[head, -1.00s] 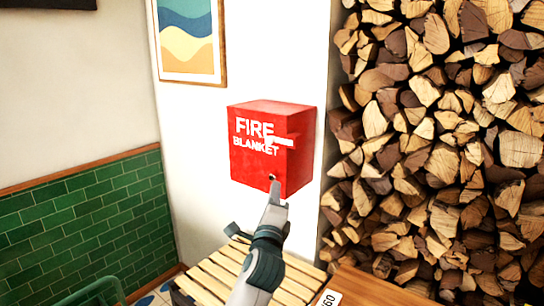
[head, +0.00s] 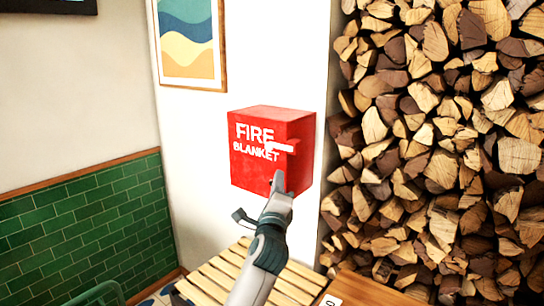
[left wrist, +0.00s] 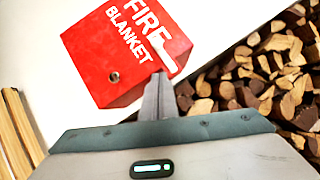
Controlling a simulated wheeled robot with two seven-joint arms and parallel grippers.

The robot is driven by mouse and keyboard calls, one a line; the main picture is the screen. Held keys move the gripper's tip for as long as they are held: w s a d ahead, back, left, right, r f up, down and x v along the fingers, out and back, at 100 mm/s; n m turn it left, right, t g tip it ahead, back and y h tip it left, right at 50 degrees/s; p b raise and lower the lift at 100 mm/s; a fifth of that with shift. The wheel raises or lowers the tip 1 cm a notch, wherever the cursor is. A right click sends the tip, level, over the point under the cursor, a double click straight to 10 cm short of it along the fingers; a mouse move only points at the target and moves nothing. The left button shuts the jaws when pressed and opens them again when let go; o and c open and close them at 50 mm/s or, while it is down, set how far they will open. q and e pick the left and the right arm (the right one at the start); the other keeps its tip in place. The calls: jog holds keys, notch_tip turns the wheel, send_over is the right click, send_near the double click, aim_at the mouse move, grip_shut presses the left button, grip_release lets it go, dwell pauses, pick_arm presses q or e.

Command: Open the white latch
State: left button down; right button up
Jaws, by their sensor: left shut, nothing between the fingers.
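The white latch (head: 280,147) is a short bar on the right part of the front of a red box (head: 247,170) marked FIRE BLANKET, fixed to the white wall. In the left wrist view the latch (left wrist: 166,54) lies just beyond my fingertips, over the box's edge. The box (left wrist: 92,58) has a small round keyhole low on its front there. My left gripper (head: 279,178) is shut and empty, its tips just below the latch in the head view. It also shows in the left wrist view (left wrist: 159,78). I cannot tell whether the tips touch the box. My right gripper is not in view.
A slatted wooden bench (head: 220,275) stands below the box. Stacked firewood (head: 440,150) fills the right side. A framed picture (head: 190,42) hangs above left, and green tiles (head: 90,225) cover the lower left wall.

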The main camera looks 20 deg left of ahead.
pick_arm(q)
jog(key=p, duration=0.2)
send_near(274, 146)
jog(key=w+d, duration=0.2)
jog(key=w+a+p, duration=0.1)
jog(key=w+a+r+p, duration=0.1)
jog(key=shift+a, duration=0.35)
jog(key=shift+f, duration=0.1)
jog(key=shift+m+b, duration=0.3)
jog(key=shift+b, duration=0.1)
